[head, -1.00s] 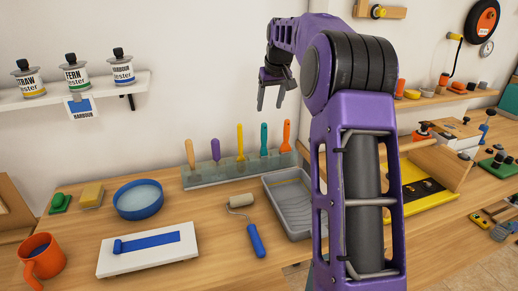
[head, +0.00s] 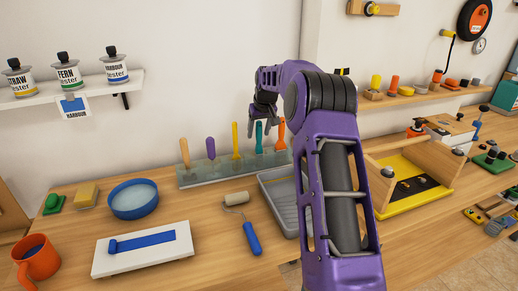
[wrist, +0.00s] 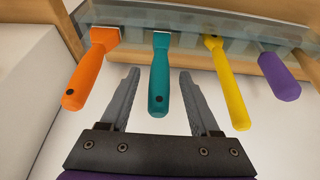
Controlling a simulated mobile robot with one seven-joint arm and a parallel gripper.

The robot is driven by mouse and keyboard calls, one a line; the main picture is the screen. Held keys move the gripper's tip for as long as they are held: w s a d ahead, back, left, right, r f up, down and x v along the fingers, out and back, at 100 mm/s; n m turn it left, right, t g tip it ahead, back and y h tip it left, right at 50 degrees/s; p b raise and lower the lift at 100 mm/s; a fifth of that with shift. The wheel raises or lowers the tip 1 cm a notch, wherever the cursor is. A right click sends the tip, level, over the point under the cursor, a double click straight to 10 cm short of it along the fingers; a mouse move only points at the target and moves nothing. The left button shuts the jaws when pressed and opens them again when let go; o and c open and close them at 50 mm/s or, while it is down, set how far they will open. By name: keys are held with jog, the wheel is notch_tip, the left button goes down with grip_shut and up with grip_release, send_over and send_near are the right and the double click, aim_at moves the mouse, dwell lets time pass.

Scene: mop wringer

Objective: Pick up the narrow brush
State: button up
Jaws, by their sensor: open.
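A clear rack (head: 190,182) against the wall holds several upright tools by their lower ends. Their handles are tan (head: 184,153), purple (head: 210,148), yellow (head: 236,140), teal (head: 259,138) and orange (head: 281,134). In the wrist view the yellow tool (wrist: 222,75) shows a slimmer neck than the teal (wrist: 158,80) and orange (wrist: 84,75) ones; the purple one (wrist: 280,78) has its lower end obscured. I cannot tell surely which is the narrow brush. My gripper (wrist: 160,75) is open, with the teal handle between its fingers in the picture; contact is not clear. It also shows in the head view (head: 262,112).
A grey paint tray (head: 272,196) stands in front of the rack, with a roller (head: 246,222) to its left. A blue bowl (head: 134,200), white board (head: 120,262) and orange mug (head: 36,258) are further left. Shelf tins (head: 68,72) are above.

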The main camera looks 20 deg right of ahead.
jog(key=shift+x, duration=1.5)
grip_shut()
